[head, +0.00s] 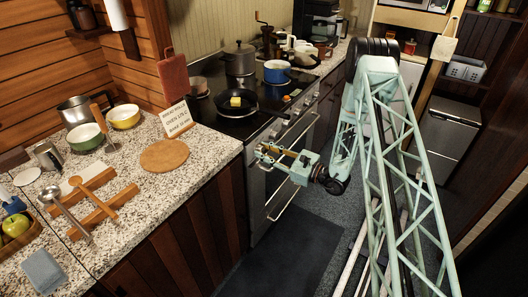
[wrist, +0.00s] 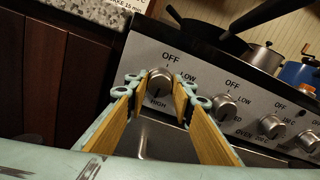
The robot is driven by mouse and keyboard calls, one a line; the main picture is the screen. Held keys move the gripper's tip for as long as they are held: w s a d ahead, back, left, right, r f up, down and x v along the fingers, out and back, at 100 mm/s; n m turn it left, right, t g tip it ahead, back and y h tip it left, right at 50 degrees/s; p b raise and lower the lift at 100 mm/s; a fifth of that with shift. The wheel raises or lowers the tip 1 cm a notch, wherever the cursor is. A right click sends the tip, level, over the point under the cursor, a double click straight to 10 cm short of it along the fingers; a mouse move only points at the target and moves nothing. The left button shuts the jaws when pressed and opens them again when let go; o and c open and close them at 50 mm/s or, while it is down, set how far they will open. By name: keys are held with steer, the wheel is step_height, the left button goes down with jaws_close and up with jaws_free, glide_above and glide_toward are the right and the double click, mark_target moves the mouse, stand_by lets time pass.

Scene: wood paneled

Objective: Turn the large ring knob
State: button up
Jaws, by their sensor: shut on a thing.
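My gripper (wrist: 160,92) has its two wooden-faced fingers on either side of the leftmost knob (wrist: 160,79) on the stove's front panel, shut on it. The knob is round and metallic, with OFF, LOW and HIGH marked around it; its lower part is partly hidden between the fingertips. In the head view my gripper (head: 264,151) reaches the stove front from the right, and I cannot make out the held knob there. More similar knobs, such as the second knob (wrist: 225,106), run along the panel to the right, clear of the fingers.
A black pan (head: 236,102) with a yellow block, a steel pot (head: 239,60) and a blue pot (head: 277,72) are on the cooktop above. The oven handle (head: 295,178) is below the panel. A granite counter (head: 215,150) adjoins on the left. The floor in front is clear.

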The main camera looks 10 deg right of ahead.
steer(key=shift+m, duration=0.3)
steer(key=m+p, duration=0.1)
steer(key=m, duration=0.4)
steer(key=shift+p, duration=0.35)
steer(key=shift+m+p, duration=0.7)
steer(key=shift+m, duration=1.8)
steer(key=shift+f, duration=0.1)
steer(key=o, duration=0.8)
steer(key=shift+o, duration=0.2)
steer(key=shift+d, duration=0.15)
steer(key=v, duration=1.2)
